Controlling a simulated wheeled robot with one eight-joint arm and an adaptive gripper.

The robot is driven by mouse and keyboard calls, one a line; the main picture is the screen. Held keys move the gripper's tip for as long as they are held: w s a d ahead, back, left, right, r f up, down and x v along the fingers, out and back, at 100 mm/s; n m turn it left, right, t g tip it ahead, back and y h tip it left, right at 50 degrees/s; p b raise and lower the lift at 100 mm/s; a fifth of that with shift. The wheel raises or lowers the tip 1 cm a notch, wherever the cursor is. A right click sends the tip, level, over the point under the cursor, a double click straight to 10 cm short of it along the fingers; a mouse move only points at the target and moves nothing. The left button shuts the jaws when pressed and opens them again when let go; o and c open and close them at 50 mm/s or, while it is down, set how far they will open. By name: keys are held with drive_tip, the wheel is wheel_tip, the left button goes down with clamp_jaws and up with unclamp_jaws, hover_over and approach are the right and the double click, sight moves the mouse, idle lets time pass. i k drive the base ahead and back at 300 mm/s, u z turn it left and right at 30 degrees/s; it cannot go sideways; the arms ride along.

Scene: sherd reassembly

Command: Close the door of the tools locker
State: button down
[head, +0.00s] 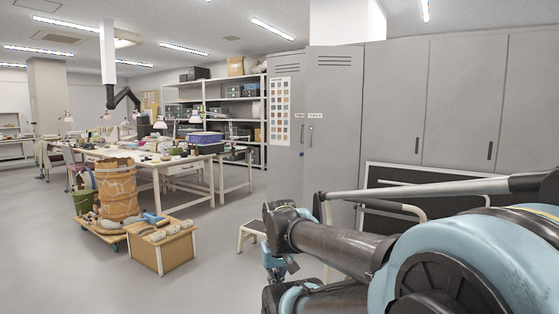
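The tools locker (335,95) is a tall grey metal cabinet right of centre, with slots near its top, a small label and a handle (310,135).
Grey wall cupboards (430,100) continue right, above a dark framed panel (390,178). A small stool (251,234) stands before the lockers. A wooden crate (162,252) and a reassembled pot (117,190) stand left, near a long worktable (198,160).

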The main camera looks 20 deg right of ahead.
sight(334, 79)
drive_tip(key=u, duration=0.55)
drive_tip(key=k, duration=0.7)
drive_tip(key=u, duration=0.6)
drive_tip(key=i, duration=0.5)
drive_tip(key=z, duration=0.55)
drive_tip(key=i, duration=1.05)
drive_tip(key=z, duration=1.05)
drive_tip(key=i, duration=0.9)
drive_tip(key=z, duration=0.5)
